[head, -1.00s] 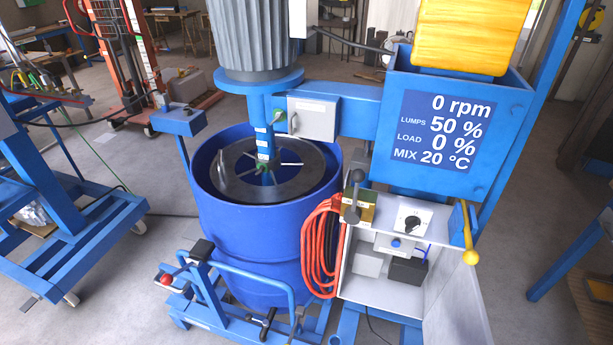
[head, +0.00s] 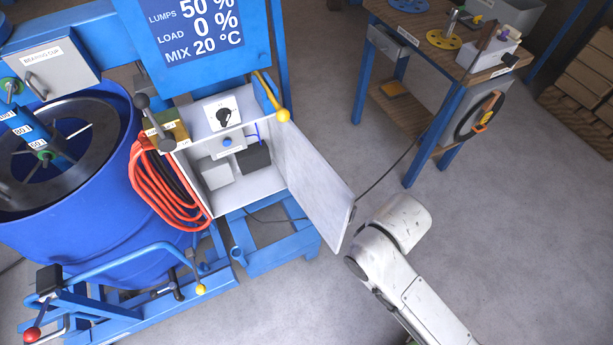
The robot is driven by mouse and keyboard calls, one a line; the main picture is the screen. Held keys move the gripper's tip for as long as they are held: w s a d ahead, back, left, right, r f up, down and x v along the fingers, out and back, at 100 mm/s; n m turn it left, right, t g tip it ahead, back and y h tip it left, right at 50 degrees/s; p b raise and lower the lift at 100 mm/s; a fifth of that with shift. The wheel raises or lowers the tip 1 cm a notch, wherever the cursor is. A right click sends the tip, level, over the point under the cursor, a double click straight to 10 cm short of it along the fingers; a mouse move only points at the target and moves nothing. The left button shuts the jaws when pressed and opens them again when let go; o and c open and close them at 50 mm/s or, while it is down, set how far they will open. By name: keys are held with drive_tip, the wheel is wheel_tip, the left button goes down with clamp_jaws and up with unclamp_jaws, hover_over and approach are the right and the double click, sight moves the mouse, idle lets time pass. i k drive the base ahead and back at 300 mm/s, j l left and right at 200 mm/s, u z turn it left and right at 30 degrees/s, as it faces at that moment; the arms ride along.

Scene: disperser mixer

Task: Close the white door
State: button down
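The white door (head: 314,190) is a flat panel hinged on the right side of a small white control cabinet (head: 187,180). It stands wide open, swung out toward the lower right, with its free edge near the white links of my arm. I cannot tell whether the arm and the door touch. Inside the open cabinet are a black box (head: 255,158), a light grey box (head: 217,173) and a blue button (head: 227,141). My gripper does not show; only my arm's links are seen at the lower right.
A blue drum (head: 75,195) and a coiled orange hose (head: 165,180) stand left of the cabinet. A workbench (head: 430,35) stands at the upper right. Open concrete floor (head: 520,215) lies to the right.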

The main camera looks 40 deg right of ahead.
sight(328, 201)
drive_tip(key=l+u, duration=0.15)
drive_tip(key=l, duration=0.3)
drive_tip(key=k+l+u, duration=0.1)
drive_tip(key=l, duration=0.3)
drive_tip(key=k+l+u, duration=0.15)
drive_tip(key=l, duration=0.3)
drive_tip(key=k+l+u, duration=0.1)
drive_tip(key=l, duration=0.3)
drive_tip(key=k+l+u, duration=0.15)
drive_tip(key=l, duration=0.25)
drive_tip(key=k+l+u, duration=0.1)
drive_tip(key=k+l, duration=0.15)
drive_tip(key=l, duration=0.15)
drive_tip(key=k+l+u, duration=0.15)
drive_tip(key=l, duration=0.2)
